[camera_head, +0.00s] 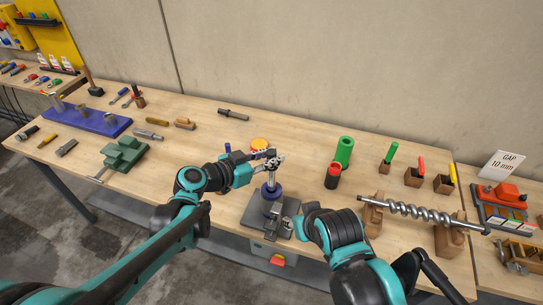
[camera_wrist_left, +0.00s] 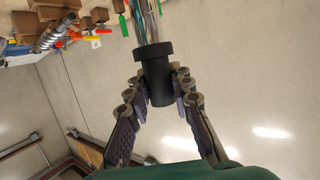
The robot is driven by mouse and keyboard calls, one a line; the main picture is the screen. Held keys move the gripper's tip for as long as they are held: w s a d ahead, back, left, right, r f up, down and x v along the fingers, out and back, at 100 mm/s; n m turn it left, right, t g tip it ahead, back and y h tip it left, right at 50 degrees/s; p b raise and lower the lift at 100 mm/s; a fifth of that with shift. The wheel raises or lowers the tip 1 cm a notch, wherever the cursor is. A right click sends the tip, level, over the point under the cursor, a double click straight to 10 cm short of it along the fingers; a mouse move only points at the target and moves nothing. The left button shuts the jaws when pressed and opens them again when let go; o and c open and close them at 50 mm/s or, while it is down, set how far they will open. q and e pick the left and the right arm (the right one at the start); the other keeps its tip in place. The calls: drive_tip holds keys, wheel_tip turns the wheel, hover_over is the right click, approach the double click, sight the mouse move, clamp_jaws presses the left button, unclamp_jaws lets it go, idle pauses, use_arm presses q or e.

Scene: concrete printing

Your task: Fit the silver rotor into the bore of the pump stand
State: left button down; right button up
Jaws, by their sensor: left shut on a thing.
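The pump stand (camera_head: 268,209) stands near the front edge of the bench, with a blue collar (camera_head: 271,191) at its top. My left gripper (camera_head: 270,164) is above the stand. In the left wrist view, my left gripper (camera_wrist_left: 158,90) is shut on the black flanged end of the silver rotor (camera_wrist_left: 150,22). The rotor's shiny twisted shaft runs out of that view. In the head view a short silver length of it shows between gripper and collar; I cannot tell how its lower end sits in the bore. My right gripper (camera_head: 287,226) is low beside the stand; its jaws are unclear.
A long silver screw (camera_head: 425,213) lies on wooden cradles at the right. Green (camera_head: 344,151) and red-black (camera_head: 333,175) cylinders stand behind. A green block fixture (camera_head: 124,154) and blue rack (camera_head: 89,120) are at the left. A red button box (camera_head: 277,260) hangs at the front edge.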

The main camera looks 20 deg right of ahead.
sight(272, 178)
use_arm(q)
drive_tip(key=shift+f+b, duration=3.6)
drive_tip(key=shift+f, duration=0.7)
drive_tip(key=shift+r, duration=0.1)
drive_tip(key=shift+w+f+m+g+h, duration=0.1)
drive_tip(key=shift+f+m+g+h, duration=0.15)
drive_tip(key=shift+m+g, duration=0.55)
drive_tip(key=m+g+b, duration=0.1)
drive_tip(key=m+g, duration=0.1)
drive_tip(key=g, duration=0.1)
drive_tip(key=shift+h, duration=0.35)
drive_tip(key=shift+m+g, duration=0.8)
drive_tip(key=shift+g, duration=0.1)
